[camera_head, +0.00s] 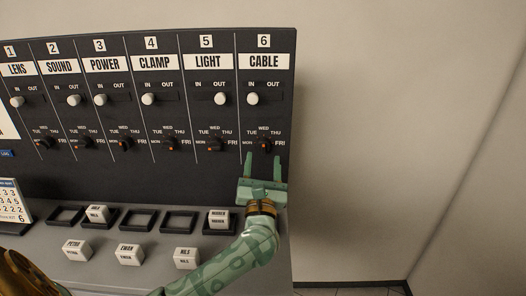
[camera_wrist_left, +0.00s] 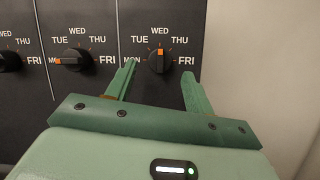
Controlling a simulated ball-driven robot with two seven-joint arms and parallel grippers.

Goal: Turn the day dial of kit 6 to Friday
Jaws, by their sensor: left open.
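The day dial of kit 6 (camera_head: 264,146) is a small black knob with an orange mark, under the CABLE label (camera_head: 264,61). In the left wrist view the dial (camera_wrist_left: 159,62) has its orange mark pointing up, toward WED. FRI is printed at its right. My left gripper (camera_head: 263,160) is open and empty, just below the dial, its fingers pointing up at the panel. In the left wrist view the fingertips (camera_wrist_left: 158,76) lie to the left and right of the knob's lower part. I cannot tell whether they touch it. My right gripper is not in view.
The kit 5 dial (camera_wrist_left: 75,60) is close on the left, its mark toward MON. Kit 6's slider knob (camera_head: 252,99) is above, at IN. White name blocks (camera_head: 130,253) and black trays (camera_head: 179,222) lie on the ledge. Right of the panel is open room before a bare wall (camera_head: 390,150).

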